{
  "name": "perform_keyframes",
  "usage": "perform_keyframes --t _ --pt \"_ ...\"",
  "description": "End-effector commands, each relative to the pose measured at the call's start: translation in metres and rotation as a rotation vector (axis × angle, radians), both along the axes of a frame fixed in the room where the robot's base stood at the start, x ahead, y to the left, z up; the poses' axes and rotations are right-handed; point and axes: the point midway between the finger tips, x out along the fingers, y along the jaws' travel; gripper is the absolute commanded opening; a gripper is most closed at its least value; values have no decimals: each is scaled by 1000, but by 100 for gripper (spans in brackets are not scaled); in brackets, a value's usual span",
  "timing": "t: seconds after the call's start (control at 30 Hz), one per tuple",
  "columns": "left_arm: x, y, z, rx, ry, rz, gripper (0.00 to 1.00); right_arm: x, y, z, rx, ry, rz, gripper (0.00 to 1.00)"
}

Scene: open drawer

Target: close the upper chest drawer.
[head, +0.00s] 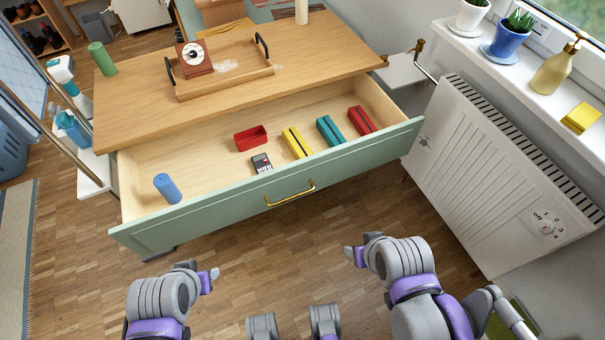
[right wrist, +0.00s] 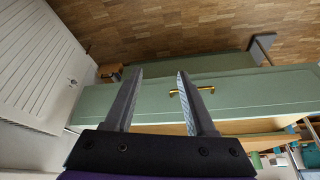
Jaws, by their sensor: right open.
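The upper chest drawer (head: 205,216) is pulled far out of the wooden-topped chest, with a pale green front and a brass handle (head: 290,194) at its middle. Inside lie a blue cylinder, a calculator, a red open box and several yellow, teal and red blocks. My right gripper (head: 350,256) is in front of the drawer, apart from it. In the right wrist view its two fingers (right wrist: 155,88) are spread and empty, with the green front and handle (right wrist: 191,91) beyond them. My left gripper (head: 213,277) is below the drawer's left half; its finger opening cannot be made out.
On the chest top stand a wooden tray (head: 222,89) with a clock-like box, a green cylinder (head: 101,58) and a white candle. A white radiator (head: 495,165) stands close to the drawer's right end. Wooden floor (head: 250,250) is clear in front.

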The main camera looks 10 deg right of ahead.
Motion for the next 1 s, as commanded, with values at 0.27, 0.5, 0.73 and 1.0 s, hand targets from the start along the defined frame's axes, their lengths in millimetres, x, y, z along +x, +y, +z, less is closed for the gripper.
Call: perform_keyframes --t 0.27,0.5,0.73,1.0 --pt "1 0 -21 0 7 0 48 81 10 -12 476 -145 -423 4" --pt "2 0 -36 0 13 0 48 151 -25 -8 938 -299 -833 0" --pt "2 0 -42 0 15 0 48 171 -39 -7 1073 -341 -945 0" --pt "4 0 -64 0 22 0 48 210 -27 -32 1073 -336 -941 0"
